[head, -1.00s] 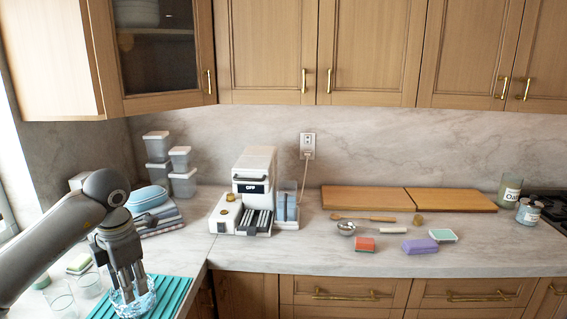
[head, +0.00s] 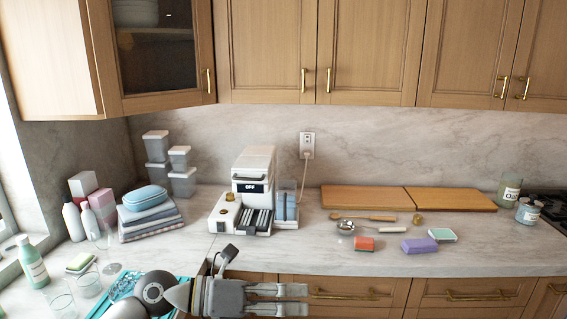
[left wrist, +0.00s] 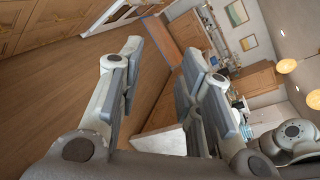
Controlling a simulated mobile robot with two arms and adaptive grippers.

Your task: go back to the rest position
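My left gripper (head: 298,299) is held out in front of the counter's front edge, its two fingers pointing right in the head view. In the left wrist view the fingers (left wrist: 163,75) are apart with nothing between them, and wooden floor shows beyond. My left arm comes in at the bottom left and covers part of the teal mat. My right gripper is in neither view.
A blue patterned item (head: 122,284) lies on the teal mat, partly hidden by my arm. Clear glasses (head: 88,283) and a green bottle (head: 33,262) stand left of it. A coffee machine (head: 254,175), sponges and utensils are on the back counter.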

